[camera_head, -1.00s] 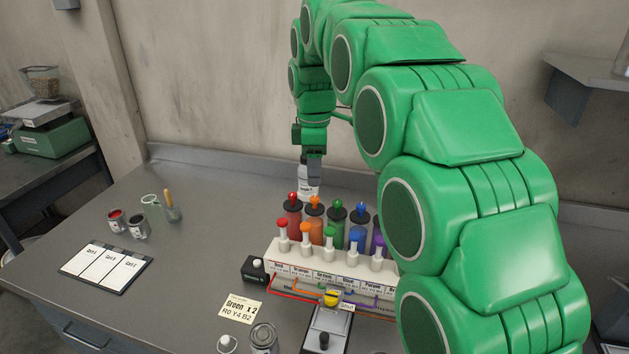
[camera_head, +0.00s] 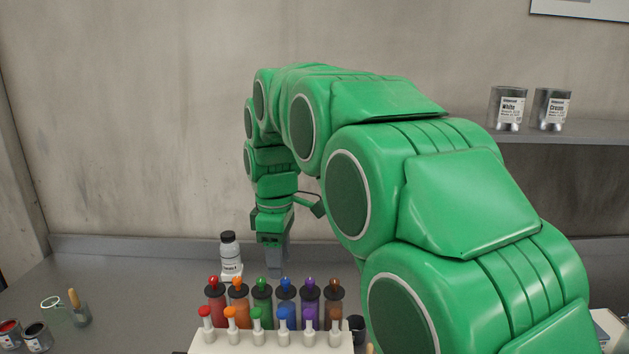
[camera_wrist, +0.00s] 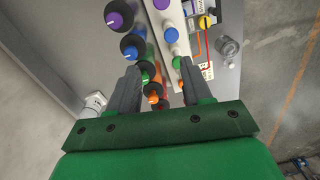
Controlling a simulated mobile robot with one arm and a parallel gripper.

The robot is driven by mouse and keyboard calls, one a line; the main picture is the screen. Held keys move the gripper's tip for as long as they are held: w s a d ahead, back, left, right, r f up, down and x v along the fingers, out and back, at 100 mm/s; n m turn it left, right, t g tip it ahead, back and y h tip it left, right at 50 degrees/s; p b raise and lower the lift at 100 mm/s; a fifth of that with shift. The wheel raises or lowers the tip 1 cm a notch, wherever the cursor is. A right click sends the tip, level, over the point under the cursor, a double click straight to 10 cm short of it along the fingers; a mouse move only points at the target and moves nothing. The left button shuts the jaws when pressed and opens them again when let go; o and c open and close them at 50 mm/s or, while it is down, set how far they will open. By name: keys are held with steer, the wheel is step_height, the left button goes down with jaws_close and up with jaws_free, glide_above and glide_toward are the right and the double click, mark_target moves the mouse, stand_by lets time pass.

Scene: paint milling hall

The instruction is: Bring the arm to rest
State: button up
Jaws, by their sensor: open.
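My green arm arches across the right of the head view, with its end pointing down behind the paint rack. My gripper (camera_head: 275,262) hangs there above the bench, just right of a white bottle with a black cap (camera_head: 230,255). In the wrist view my gripper (camera_wrist: 158,75) has its two grey fingers apart with nothing held between them. Past the fingers in that view are the coloured paint bottles and pumps of the rack, below and beyond the gripper.
The white rack (camera_head: 270,343) carries colour-topped pumps, with dark-lidded paint bottles (camera_head: 262,300) behind. A cup with a brush (camera_head: 78,310) and small paint pots (camera_head: 38,337) stand at left.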

steer(key=s+d+f+m, duration=0.3)
steer(key=s+d+m, duration=0.2)
steer(key=s, duration=0.5)
steer(key=s+d+f+m+g, duration=0.1)
steer(key=s+d+f+m, duration=0.3)
steer(key=s+d, duration=0.6)
steer(key=s+d+f+m, duration=0.3)
steer(key=s+d+m, duration=0.4)
steer(key=s, duration=0.5)
steer(key=shift+s+d+f, duration=0.25)
steer(key=shift+d, duration=0.15)
